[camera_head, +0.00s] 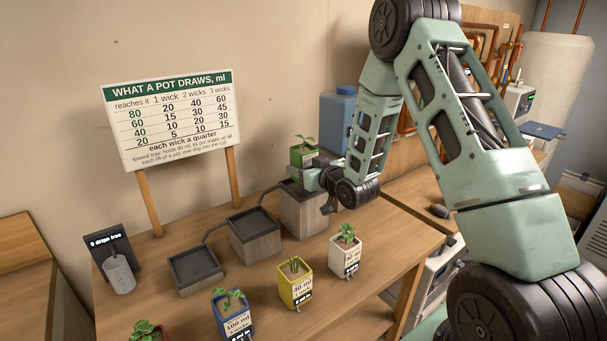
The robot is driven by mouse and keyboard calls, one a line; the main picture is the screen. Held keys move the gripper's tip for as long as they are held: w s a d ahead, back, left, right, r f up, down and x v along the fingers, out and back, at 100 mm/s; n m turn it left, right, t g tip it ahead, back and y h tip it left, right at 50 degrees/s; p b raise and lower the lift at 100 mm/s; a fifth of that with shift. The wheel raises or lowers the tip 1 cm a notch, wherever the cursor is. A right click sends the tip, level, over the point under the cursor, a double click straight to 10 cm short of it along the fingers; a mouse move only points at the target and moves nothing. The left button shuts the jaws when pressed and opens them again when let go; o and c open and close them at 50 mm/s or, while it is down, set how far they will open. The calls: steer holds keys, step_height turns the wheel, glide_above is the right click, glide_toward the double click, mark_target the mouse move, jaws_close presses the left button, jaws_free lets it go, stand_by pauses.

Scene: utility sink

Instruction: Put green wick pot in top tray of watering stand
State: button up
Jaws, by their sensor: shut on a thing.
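The green wick pot (301,158), with a small leafy plant, is upright in my gripper (316,174) at the top tray of the watering stand. My gripper reaches in from the right and is shut on the pot. The stand has three stepped blocks with dark trays. The top tray (288,188) is on the tallest block and partly hidden by the pot and gripper. I cannot tell whether the pot touches the tray. The middle tray (250,223) and lowest tray (194,268) are empty of pots.
White (345,255), yellow (294,284), blue (232,313) and red (148,332) pots stand along the table front. A sign (170,118) stands behind, a blue container (339,122) behind the arm. A cup (119,275) and small display (105,240) are at left.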

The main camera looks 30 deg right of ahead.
steer(key=shift+f, duration=1.2)
steer(key=shift+f, duration=0.15)
steer(key=o, duration=1.1)
